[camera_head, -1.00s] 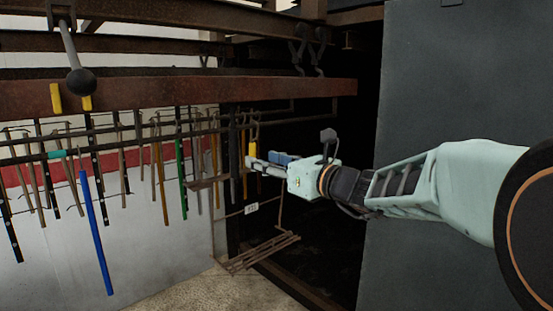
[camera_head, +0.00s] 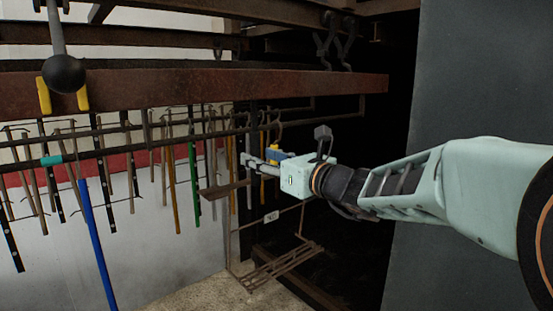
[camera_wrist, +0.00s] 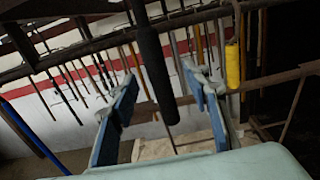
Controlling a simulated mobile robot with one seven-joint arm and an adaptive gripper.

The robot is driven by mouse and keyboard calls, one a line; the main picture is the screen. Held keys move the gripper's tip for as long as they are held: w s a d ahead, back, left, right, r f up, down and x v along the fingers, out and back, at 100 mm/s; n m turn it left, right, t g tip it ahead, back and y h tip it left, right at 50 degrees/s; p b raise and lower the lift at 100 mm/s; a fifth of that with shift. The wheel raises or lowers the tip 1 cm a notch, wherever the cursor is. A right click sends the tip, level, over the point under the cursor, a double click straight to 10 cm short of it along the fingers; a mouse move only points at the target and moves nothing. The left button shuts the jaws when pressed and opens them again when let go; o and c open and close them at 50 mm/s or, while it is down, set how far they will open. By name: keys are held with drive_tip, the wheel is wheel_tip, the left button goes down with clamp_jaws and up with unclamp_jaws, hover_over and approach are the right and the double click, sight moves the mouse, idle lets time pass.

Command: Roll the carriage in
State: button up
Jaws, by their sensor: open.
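The hanging carriage is a dark bar frame (camera_head: 98,133) with several thin rods below it, under a rusty rail beam (camera_head: 200,88). My gripper (camera_head: 257,162) is at the frame's right end, before the dark opening. A thick dark upright grip (camera_wrist: 152,62) hangs from the bar in the wrist view. My gripper shows there with its two blue fingers (camera_wrist: 163,80) spread, one on each side of the grip. The fingers look open; I cannot tell whether either touches it. A yellow sleeve (camera_wrist: 232,66) hangs right of the fingers.
A lever with a black ball (camera_head: 63,74) and yellow prongs stands at the rail's left. A grey panel (camera_head: 480,75) stands on the right. A dark opening lies between it and the white wall (camera_head: 170,245). A slatted rack (camera_head: 282,268) sits low before the opening.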

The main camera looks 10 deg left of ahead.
drive_tip(key=shift+r, duration=0.15)
drive_tip(key=shift+x, duration=1.25)
clamp_jaws()
